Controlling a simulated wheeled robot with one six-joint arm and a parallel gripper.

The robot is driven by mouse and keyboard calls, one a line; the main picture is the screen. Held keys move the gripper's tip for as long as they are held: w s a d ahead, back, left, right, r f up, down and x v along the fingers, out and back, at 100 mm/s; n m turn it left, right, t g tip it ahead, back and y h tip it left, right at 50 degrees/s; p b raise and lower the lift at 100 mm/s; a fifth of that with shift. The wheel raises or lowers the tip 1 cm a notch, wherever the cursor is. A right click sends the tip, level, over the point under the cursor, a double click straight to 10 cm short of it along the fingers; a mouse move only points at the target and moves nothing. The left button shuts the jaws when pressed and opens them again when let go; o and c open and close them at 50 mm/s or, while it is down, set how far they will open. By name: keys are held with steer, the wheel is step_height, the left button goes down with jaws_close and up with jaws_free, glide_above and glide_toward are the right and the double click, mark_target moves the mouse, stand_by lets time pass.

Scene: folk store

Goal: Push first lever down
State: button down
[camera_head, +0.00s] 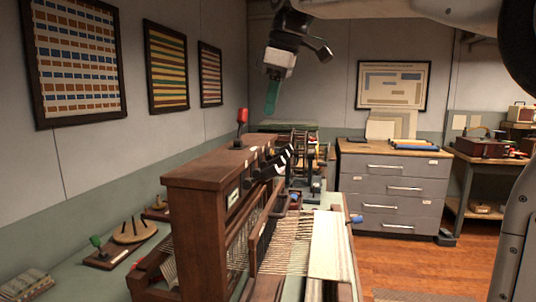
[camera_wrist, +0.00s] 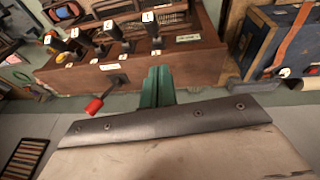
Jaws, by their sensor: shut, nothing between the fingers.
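A dark wooden loom-like machine (camera_head: 208,172) stands in the head view. A row of black-handled levers (camera_head: 277,160) sits along its right side. A red-ended lever (camera_head: 242,117) stands upright on its top. In the wrist view several black levers (camera_wrist: 112,31) with white tags rise from the wooden box (camera_wrist: 190,62), and the red-ended lever (camera_wrist: 95,106) sticks out toward the camera. My gripper (camera_head: 271,98) hangs above and beyond the red lever, its green fingers pressed together, empty. In the wrist view my gripper (camera_wrist: 158,85) appears right of the red lever, apart from it. I cannot tell which lever is first.
Threads and a pale cloth (camera_head: 328,245) lie at the loom's front. A grey drawer cabinet (camera_head: 392,190) stands behind to the right. A green-handled lever (camera_head: 97,243) and a round wooden piece (camera_head: 130,232) lie at left. The air around my gripper looks clear.

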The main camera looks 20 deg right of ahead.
steer(key=w, duration=0.1)
glide_above(268, 168)
steer(key=a, duration=0.2)
step_height(268, 168, down, 8)
steer(key=f, duration=0.1)
steer(key=shift+w+d+f+n, duration=0.15)
steer(key=shift+d+f+n, duration=0.15)
steer(key=shift+d+f, duration=0.7)
steer(key=shift+f, duration=0.55)
